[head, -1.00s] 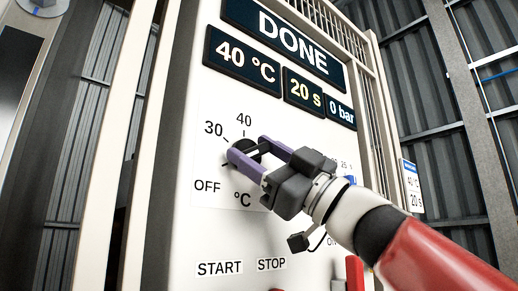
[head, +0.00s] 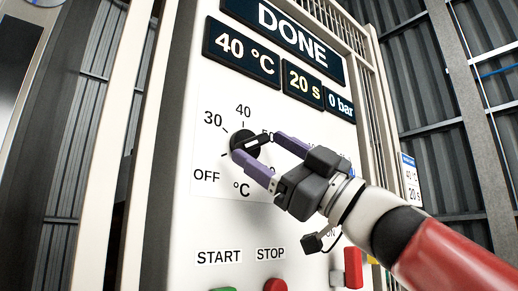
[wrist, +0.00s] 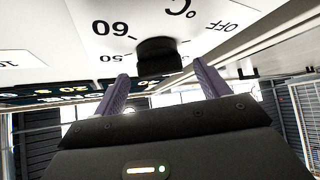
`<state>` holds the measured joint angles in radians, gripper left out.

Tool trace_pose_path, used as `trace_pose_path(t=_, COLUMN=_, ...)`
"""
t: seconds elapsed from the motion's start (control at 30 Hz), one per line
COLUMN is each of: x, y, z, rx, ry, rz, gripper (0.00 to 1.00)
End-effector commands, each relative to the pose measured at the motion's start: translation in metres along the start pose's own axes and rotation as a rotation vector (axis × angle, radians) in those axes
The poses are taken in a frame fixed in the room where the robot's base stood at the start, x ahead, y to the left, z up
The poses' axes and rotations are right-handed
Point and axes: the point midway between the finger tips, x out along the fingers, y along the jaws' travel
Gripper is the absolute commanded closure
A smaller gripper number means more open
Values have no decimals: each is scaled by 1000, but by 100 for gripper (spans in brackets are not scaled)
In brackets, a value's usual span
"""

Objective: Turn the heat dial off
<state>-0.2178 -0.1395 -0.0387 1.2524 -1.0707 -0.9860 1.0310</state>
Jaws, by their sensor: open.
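The heat dial (head: 243,141) is a black round knob with a raised grip bar on the white panel. OFF, 30 and 40 are printed around it, and the 50 mark is partly covered. The bar appears to slant toward the 50 side, but its exact setting is hard to read. My gripper (head: 257,147) is open, its two purple fingers spread in front of the dial at its lower and right sides. In the wrist view the dial (wrist: 157,52) lies just beyond and between the fingertips (wrist: 161,70). Contact cannot be told.
The display (head: 288,32) above reads DONE, with 40 °C, 20 s and 0 bar below it. A green START button (head: 223,289) and a red STOP button (head: 275,285) sit below the dial. A red part (head: 353,267) stands under my arm.

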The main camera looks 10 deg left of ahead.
Motion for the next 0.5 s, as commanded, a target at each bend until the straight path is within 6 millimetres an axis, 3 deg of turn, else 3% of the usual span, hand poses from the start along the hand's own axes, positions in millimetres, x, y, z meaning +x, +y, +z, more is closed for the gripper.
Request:
trace_pose_path(t=0.2, x=-39, y=-1, z=1, rx=-1, ry=-1, rz=3, gripper=25)
trace_pose_path(t=0.5, x=-53, y=0, z=0, rx=0, ry=1, rz=0, gripper=25)
